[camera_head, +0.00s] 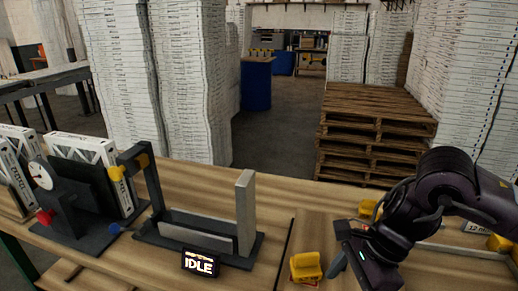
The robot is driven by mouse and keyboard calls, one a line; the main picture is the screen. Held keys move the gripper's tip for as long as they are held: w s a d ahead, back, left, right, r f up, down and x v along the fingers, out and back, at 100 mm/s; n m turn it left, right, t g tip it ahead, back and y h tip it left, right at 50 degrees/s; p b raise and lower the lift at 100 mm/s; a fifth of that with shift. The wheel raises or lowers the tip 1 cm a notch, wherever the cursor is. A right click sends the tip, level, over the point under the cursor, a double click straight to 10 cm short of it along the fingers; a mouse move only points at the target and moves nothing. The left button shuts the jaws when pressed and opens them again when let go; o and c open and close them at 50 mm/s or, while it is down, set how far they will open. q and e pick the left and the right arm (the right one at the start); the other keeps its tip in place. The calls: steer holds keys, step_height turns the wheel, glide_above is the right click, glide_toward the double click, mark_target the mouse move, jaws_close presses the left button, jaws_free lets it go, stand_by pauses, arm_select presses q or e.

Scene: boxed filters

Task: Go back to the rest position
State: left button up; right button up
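My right arm comes in from the right, and its dark gripper (345,262) hangs low over the wooden bench (270,190) at the lower right. One grey finger shows at its left side; the other is hidden, so I cannot tell whether it is open or shut. A small yellow block-like object (306,266) sits on the bench just left of the gripper, with a gap between them. My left gripper is not in view.
A dark fixture with an upright light plate (245,212) and an "IDLE" display (200,263) stands left of centre. A gauge stand (42,176) and white-framed filters (95,155) are at the left. Wooden pallets (375,125) and stacked white boxes (115,75) stand behind the bench.

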steer(key=a+m+t+y, duration=0.7)
steer(key=a+m, duration=0.8)
steer(key=a, duration=0.7)
steer(key=w+d+f+m+t+h, duration=0.1)
steer(key=d+f+m+h, duration=0.3)
steer(key=d+m, duration=0.7)
steer(key=w+d+f+m+t+h, duration=0.1)
steer(key=d+f+m+h, duration=0.3)
steer(key=m, duration=1.3)
steer(key=s+d+f+m+g+h, duration=0.3)
steer(key=s+d+f+m+g, duration=0.2)
steer(key=s+d+f+m, duration=0.45)
step_height(320, 180, down, 27)
steer(key=s+d+g, duration=0.1)
steer(key=s, duration=0.2)
steer(key=s+d+f, duration=0.2)
steer(key=s+f, duration=0.8)
steer(key=s+d+f+g, duration=0.1)
steer(key=s+d+f, duration=0.1)
steer(key=s+f, duration=0.8)
steer(key=shift+g+h, duration=0.3)
